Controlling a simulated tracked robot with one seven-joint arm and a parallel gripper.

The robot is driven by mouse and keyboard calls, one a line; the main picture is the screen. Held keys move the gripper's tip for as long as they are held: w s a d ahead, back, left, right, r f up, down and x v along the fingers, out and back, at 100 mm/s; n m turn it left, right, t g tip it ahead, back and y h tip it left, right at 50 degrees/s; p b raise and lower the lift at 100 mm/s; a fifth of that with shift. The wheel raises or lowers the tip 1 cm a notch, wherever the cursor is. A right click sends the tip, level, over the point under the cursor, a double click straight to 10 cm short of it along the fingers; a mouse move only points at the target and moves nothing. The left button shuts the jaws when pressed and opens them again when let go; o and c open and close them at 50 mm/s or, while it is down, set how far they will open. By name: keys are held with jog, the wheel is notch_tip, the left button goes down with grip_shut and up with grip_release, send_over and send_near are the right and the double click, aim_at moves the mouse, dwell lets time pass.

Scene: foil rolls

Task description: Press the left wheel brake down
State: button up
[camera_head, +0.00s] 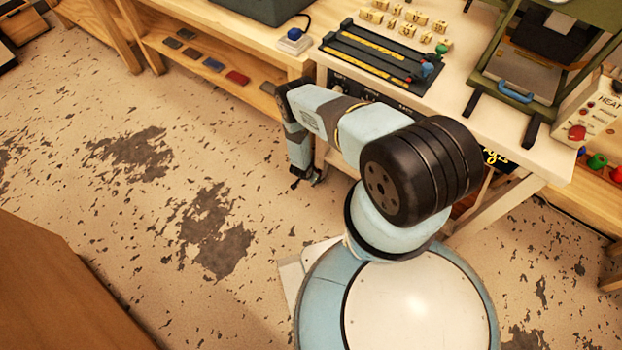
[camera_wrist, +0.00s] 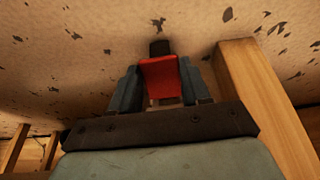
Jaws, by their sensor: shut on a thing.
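The left wheel brake shows in the wrist view as a red lever (camera_wrist: 161,80) with a dark block at its far end (camera_wrist: 159,48). My gripper (camera_wrist: 160,90) has one finger on each side of the red lever and is shut on it. In the head view my gripper (camera_head: 306,178) points down low beside the front leg of the cream workbench (camera_head: 505,172). The brake and its wheel are hidden from the head view by my arm. I cannot tell how far the brake is tilted.
A wooden leg (camera_wrist: 262,100) stands close on the right of my gripper in the wrist view. A wooden bench with a shelf (camera_head: 215,65) stands to the left of the cream workbench. The worn floor (camera_head: 120,200) is open to the left.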

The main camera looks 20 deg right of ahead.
jog(key=shift+s+f+t+h, duration=0.1)
jog(key=shift+f+t+h, duration=0.3)
jog(key=shift+h, duration=0.1)
jog(key=o, duration=1.1)
jog(key=shift+r, duration=0.1)
jog(key=shift+c, duration=0.2)
jog(key=v, duration=1.3)
jog(key=shift+a+r, duration=0.15)
jog(key=shift+r, duration=0.1)
